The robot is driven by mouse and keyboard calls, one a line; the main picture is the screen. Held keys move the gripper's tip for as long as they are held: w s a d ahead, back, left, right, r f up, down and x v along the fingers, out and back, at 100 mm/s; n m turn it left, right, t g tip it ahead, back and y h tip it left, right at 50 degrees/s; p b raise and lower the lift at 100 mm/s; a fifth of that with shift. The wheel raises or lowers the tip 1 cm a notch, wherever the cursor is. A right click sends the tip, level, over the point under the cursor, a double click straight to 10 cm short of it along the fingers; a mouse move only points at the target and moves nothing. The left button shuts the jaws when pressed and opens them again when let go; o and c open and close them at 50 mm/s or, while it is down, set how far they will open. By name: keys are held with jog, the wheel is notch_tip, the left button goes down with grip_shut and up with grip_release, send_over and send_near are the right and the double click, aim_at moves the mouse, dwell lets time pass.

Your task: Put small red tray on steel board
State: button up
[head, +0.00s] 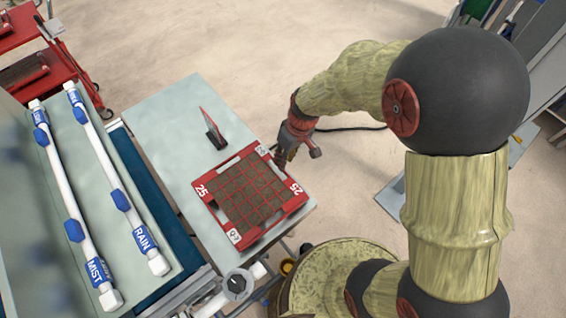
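The small red tray (206,201) has a grid of soil-filled cells, "25" marks and white corner labels. It is at the near end of a pale grey-green board (165,115), which looks like the steel board. Whether the tray rests flat on it or is held slightly above it is hard to tell. My gripper (281,163) points down at the tray's upper right edge, touching it or very close. Its fingertips are small and partly hidden, so I cannot see whether they are closed on the rim.
A red pointed piece on a dark block (213,134) stands on the board behind the tray. Left are white pipes marked MIST (75,229) and RAIN (122,198). A red cart (50,75) stands far left. A black knob (236,284) is below the board. The board's far end is clear.

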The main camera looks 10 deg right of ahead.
jog(key=s+d+r+m+t+p, duration=0.1)
jog(key=s+d+r, duration=0.15)
jog(key=r, duration=0.75)
jog(key=s+d+r+m+t, duration=0.1)
jog(key=d+r, duration=0.2)
jog(key=r, duration=0.6)
jog(key=s+d+r+m+t+h, duration=0.2)
jog(key=s+d+r, duration=0.4)
jog(key=s+r, duration=0.4)
jog(key=shift+s+d+r+m+t, duration=0.2)
jog(key=shift+s+m+t, duration=0.5)
jog(key=shift+m, duration=0.4)
